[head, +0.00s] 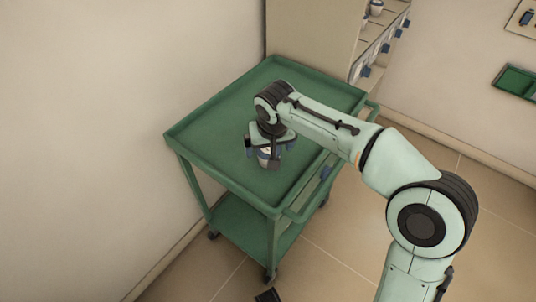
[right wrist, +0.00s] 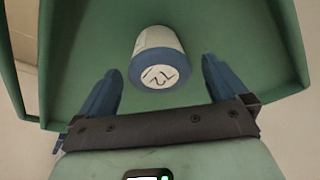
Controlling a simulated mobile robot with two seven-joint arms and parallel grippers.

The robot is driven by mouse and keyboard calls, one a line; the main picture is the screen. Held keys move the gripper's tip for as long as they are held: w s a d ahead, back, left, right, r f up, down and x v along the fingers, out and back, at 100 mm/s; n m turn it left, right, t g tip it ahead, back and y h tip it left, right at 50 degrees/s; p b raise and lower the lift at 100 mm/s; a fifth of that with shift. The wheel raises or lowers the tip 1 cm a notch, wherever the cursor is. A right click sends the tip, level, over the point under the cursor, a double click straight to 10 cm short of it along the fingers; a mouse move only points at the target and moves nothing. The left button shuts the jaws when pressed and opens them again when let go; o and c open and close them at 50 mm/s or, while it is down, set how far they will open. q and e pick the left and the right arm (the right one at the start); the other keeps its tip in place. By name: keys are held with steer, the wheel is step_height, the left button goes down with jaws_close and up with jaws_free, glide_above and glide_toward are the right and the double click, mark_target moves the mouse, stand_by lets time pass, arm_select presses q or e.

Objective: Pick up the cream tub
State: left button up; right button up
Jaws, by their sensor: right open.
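The cream tub (right wrist: 157,55) is a white cylinder with a blue band and a marked pale end facing the camera. It stands on the green top of the trolley (head: 215,130). In the head view the tub (head: 265,154) is partly hidden behind my right gripper. My right gripper (head: 262,157) is over the trolley top, around or just above the tub. In the right wrist view its two blue fingers (right wrist: 160,85) are spread apart, with the tub ahead of and between them, apart from both. My left gripper is not in view.
The trolley top has a raised rim and is otherwise clear, with a lower shelf (head: 235,215) beneath. A beige cabinet (head: 310,40) with small items stands behind it. A wall is close on the left. A green tray (head: 518,81) is at the far right.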

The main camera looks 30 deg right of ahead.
mark_target(268, 152)
steer(key=b+x, duration=0.1)
steer(key=x, duration=0.3)
steer(key=shift+r, duration=0.1)
steer(key=c, duration=1.1)
steer(key=shift+c, duration=0.2)
